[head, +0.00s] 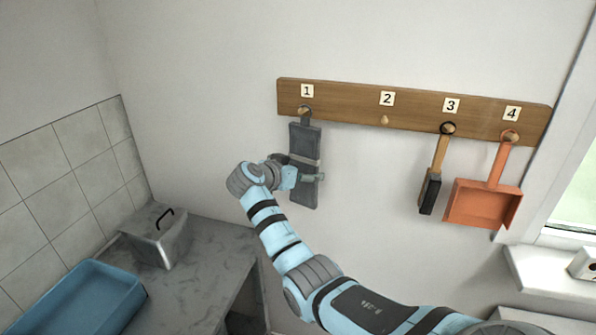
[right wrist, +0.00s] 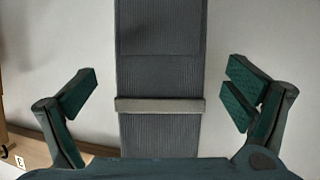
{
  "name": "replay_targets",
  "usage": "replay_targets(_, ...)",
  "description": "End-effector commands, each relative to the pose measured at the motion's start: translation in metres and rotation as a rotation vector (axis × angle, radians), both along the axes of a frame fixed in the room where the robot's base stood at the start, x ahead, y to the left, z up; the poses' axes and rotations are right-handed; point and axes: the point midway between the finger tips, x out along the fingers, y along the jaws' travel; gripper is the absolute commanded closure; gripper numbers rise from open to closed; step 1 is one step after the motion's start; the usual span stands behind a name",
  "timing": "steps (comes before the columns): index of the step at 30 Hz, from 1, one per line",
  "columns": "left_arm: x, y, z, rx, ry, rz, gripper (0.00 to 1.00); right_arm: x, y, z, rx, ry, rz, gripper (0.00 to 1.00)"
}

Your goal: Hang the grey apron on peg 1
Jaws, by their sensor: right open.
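The grey apron (head: 304,190) hangs flat against the wall below peg 1 (head: 303,111), with its loop at the peg. A lighter band crosses its middle. In the right wrist view the apron (right wrist: 160,75) runs down the middle between the open fingers of my right gripper (right wrist: 165,95), with clear gaps on both sides. In the head view my right gripper (head: 300,175) is in front of the apron at band height, and partly covers it. My left gripper is not in view.
The wooden rail (head: 345,98) has numbered pegs. Peg 2 (head: 384,120) is empty. A brush (head: 432,180) hangs on peg 3 and an orange dustpan (head: 485,203) on peg 4. A metal box (head: 158,240) and a blue tray (head: 92,303) stand on the counter at left.

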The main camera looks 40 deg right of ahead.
Motion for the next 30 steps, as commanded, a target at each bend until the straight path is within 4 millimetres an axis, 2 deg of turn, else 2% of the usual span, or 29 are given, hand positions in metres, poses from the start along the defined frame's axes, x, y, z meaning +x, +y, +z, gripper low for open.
replay_targets(5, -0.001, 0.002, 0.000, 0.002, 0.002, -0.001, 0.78, -0.001, 0.002, 0.000, 0.001, 0.000, 0.001, 0.04)
replay_targets(8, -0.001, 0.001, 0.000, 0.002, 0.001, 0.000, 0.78, -0.004, 0.014, 0.005, 0.001, -0.003, 0.002, 0.04)
replay_targets(15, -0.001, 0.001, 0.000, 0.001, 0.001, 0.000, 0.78, -0.025, 0.070, 0.030, 0.004, -0.003, 0.003, 0.04)
replay_targets(19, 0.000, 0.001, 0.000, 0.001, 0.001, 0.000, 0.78, -0.034, 0.094, 0.040, 0.003, -0.002, 0.002, 0.04)
replay_targets(22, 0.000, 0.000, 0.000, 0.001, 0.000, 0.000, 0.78, -0.038, 0.103, 0.045, 0.001, 0.000, 0.001, 0.04)
replay_targets(27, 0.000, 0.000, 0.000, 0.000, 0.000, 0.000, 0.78, -0.039, 0.105, 0.046, 0.000, 0.002, -0.001, 0.04)
replay_targets(29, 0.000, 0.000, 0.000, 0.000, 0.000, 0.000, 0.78, -0.038, 0.105, 0.041, -0.002, 0.014, 0.011, 0.04)
replay_targets(30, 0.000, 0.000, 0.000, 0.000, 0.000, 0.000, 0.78, -0.035, 0.105, 0.031, -0.006, 0.038, 0.032, 0.04)
